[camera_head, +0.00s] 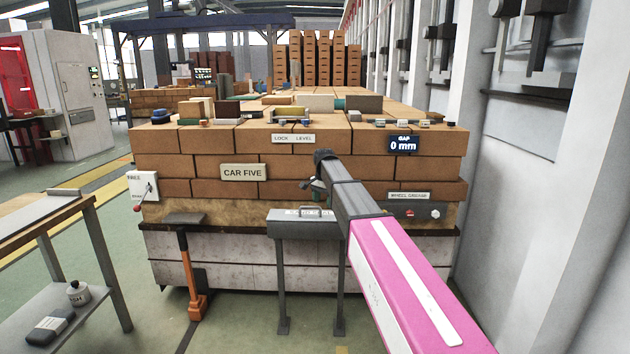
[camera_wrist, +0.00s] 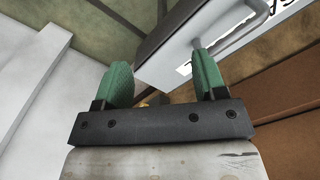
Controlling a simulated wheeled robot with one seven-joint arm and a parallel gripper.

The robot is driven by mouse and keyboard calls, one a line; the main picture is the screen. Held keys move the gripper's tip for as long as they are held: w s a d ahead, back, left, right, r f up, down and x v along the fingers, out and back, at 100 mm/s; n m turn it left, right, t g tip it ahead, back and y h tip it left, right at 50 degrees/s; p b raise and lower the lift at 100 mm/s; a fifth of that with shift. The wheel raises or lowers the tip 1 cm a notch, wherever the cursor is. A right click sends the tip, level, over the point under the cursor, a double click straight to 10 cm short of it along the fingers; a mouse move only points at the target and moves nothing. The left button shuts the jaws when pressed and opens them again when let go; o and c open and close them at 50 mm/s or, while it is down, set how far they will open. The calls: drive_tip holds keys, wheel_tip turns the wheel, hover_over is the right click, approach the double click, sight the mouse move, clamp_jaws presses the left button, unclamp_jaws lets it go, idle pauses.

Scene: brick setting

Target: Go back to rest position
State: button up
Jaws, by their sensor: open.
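My gripper (camera_head: 318,188) is at the end of my pink and dark arm, in front of the brick stack (camera_head: 345,168). In the wrist view its two green fingers (camera_wrist: 163,82) stand apart with nothing held between them. I cannot tell how far the fingers are from the handle.
An orange-handled tool (camera_head: 190,270) leans at the stack's front left. A table (camera_head: 40,220) with a lower shelf stands at left, a bottle (camera_head: 78,292) on the shelf. White wall columns (camera_head: 535,200) close off the right. Green floor (camera_head: 150,325) is open between table and stack.

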drive_tip(key=s+d+f+n, duration=0.2)
drive_tip(key=s+d+f, duration=0.3)
drive_tip(key=s+f, duration=0.3)
drive_tip(key=s+d+f+n, duration=0.3)
drive_tip(key=s+d+f, duration=0.2)
drive_tip(key=s, duration=1)
drive_tip(key=s+d+f+n, duration=0.3)
drive_tip(key=s+d+f, duration=0.2)
drive_tip(key=s+f, duration=0.5)
drive_tip(key=shift+s+d+f, duration=0.3)
drive_tip(key=shift+s+f, duration=0.05)
drive_tip(key=shift+s, duration=0.45)
